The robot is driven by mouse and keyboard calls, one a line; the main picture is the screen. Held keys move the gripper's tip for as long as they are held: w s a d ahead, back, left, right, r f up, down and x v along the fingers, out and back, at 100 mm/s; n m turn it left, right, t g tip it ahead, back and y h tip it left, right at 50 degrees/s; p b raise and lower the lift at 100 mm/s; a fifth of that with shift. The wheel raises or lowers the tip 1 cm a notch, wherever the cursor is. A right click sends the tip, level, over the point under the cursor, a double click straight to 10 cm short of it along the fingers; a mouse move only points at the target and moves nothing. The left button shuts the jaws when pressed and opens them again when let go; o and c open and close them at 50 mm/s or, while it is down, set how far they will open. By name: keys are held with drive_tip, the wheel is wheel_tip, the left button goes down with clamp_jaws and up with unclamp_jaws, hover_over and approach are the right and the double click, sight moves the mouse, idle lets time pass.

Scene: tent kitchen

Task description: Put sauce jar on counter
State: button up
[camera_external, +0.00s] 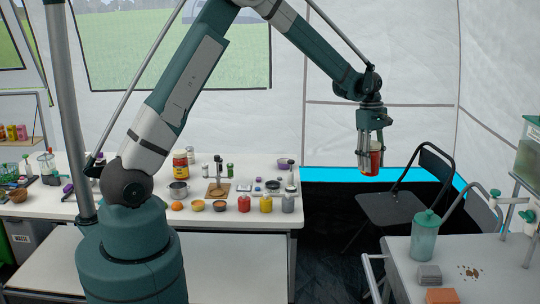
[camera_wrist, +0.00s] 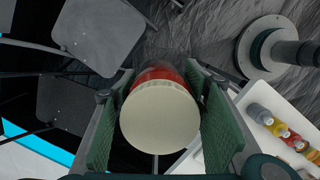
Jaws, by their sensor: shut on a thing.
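My gripper (camera_external: 370,168) is shut on a red sauce jar (camera_external: 376,157) and holds it in the air, between the white table on the left and the one on the right. In the wrist view the jar's pale round lid (camera_wrist: 160,117) faces the camera, with its red side (camera_wrist: 158,73) beyond and the green finger pads on both sides. The counter could be the long white table (camera_external: 262,218) at left or the white table (camera_external: 400,262) at lower right; I cannot tell which.
The long table holds a larger jar (camera_external: 180,164), a pot (camera_external: 178,190), bowls and several bottles. A dark folding chair (camera_external: 395,207) stands below and right of my gripper.

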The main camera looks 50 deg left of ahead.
drive_tip(key=s+d+r+m+p, duration=0.15)
drive_tip(key=s+d, duration=0.25)
drive_tip(key=d, duration=0.9)
drive_tip(key=s+d+m, duration=0.2)
drive_tip(key=s+d, duration=0.2)
drive_tip(key=d, duration=1)
drive_tip(key=s+d+m, duration=0.1)
drive_tip(key=s+d, duration=0.6)
drive_tip(key=d, duration=0.3)
drive_tip(key=s+d+r+m, duration=0.1)
drive_tip(key=s+d+m, duration=0.1)
drive_tip(key=s+d, duration=0.5)
drive_tip(key=d, duration=0.4)
drive_tip(key=shift+s+r+g+y+p, duration=0.3)
drive_tip(key=shift+g+p, duration=0.05)
drive_tip(key=shift+g, duration=0.05)
drive_tip(key=shift+d, duration=0.1)
drive_tip(key=shift+f, duration=3.15)
drive_tip(key=shift+f, duration=1.85)
drive_tip(key=shift+f+b, duration=0.15)
drive_tip(key=shift+b, duration=0.25)
